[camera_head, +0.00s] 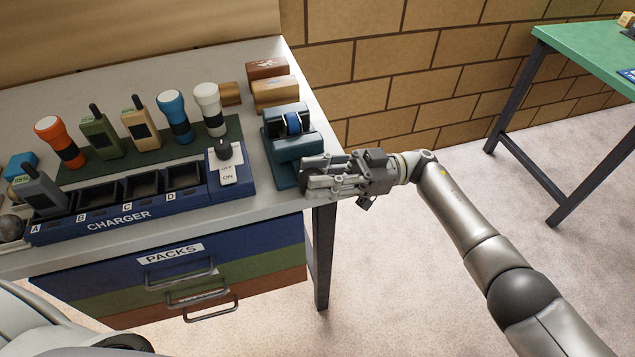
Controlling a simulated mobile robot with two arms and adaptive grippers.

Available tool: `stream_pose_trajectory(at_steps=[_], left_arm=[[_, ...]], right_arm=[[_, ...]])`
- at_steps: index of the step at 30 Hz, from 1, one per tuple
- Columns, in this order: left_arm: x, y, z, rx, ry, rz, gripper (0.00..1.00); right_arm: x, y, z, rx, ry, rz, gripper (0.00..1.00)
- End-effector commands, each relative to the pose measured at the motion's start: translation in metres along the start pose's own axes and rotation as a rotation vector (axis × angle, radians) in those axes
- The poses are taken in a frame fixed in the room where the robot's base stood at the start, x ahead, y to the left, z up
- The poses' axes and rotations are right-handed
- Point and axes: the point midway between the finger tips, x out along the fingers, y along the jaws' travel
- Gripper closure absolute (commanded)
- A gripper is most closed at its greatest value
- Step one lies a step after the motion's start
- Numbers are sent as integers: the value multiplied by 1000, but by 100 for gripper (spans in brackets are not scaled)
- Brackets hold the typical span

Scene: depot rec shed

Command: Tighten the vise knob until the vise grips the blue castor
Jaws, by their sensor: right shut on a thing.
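The teal vise (298,146) stands at the right end of the white table. The blue castor (293,122) sits in it, between its rear and front parts; I cannot tell whether the jaws touch it. My right gripper (308,178) reaches in from the right at the front of the vise. Its fingers are shut on the vise knob, which they mostly hide. My left gripper is not in view.
A blue charger (240,190) with labelled slots and an ON switch stands left of the vise. Torches and radios stand on a green mat (105,168) behind it. Wooden blocks (275,92) lie behind the vise. Drawers (245,260) hang below.

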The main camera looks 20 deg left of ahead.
Motion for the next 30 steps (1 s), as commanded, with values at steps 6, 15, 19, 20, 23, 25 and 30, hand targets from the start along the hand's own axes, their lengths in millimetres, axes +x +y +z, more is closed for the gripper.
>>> stream_pose_trajectory(at_steps=[6, 15, 19, 20, 23, 25, 30], left_arm=[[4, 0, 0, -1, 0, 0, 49], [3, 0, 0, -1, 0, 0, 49], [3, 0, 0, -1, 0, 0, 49], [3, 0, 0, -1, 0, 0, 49], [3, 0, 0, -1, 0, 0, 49], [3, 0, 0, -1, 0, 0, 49], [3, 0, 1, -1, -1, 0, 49]], right_arm=[[0, 0, 0, 1, 18, 1, 96], [0, 0, 0, 2, 18, 1, 96], [0, 0, 1, 2, 18, 1, 56], [0, 0, 1, 2, 18, 1, 52], [0, 0, 1, 2, 17, 0, 51], [0, 0, 1, 2, 17, 0, 51], [-1, 0, 1, 2, 17, 0, 51]])
